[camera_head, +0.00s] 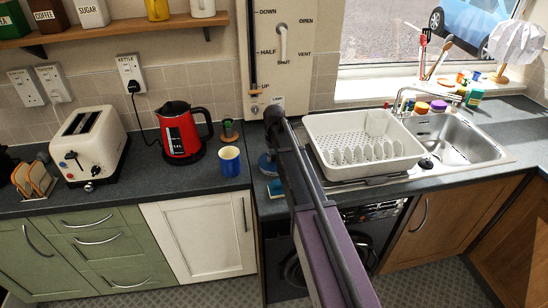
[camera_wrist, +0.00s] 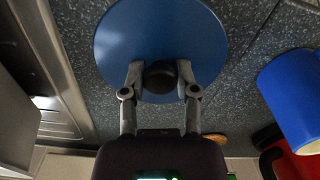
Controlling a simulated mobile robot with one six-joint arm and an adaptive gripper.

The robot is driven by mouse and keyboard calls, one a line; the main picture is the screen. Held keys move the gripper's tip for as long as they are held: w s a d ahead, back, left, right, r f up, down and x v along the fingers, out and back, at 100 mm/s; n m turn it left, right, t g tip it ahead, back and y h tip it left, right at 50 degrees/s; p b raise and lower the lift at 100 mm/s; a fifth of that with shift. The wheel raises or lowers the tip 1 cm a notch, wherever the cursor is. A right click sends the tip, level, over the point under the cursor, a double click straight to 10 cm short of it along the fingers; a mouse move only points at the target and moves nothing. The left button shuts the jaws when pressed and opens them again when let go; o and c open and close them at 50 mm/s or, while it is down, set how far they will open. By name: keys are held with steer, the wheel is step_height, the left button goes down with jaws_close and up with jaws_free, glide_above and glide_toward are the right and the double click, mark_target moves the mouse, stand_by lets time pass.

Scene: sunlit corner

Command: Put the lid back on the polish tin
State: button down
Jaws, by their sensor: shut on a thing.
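My gripper (camera_wrist: 161,80) is shut on the dark knob of a round blue lid (camera_wrist: 160,30), one finger on each side. In the head view the blue lid (camera_head: 266,165) shows in part at the left of my arm, over the dark worktop. I cannot tell its height above the worktop. A small blue-teal thing (camera_head: 275,187) shows just in front of it, partly behind my arm. I cannot tell whether it is the polish tin. No tin can be made out clearly; the lid covers what lies under it in the wrist view.
A blue mug (camera_head: 230,161) and a red kettle (camera_head: 182,132) stand left of the lid. A small green-and-brown item (camera_head: 229,131) stands behind the mug. A white dish rack (camera_head: 360,145) and the sink (camera_head: 455,137) are to the right. A toaster (camera_head: 90,145) stands far left.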

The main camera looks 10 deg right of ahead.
steer(key=shift+c, duration=1.5)
jaws_free()
steer(key=o, duration=0.3)
steer(key=shift+r+p, duration=3.5)
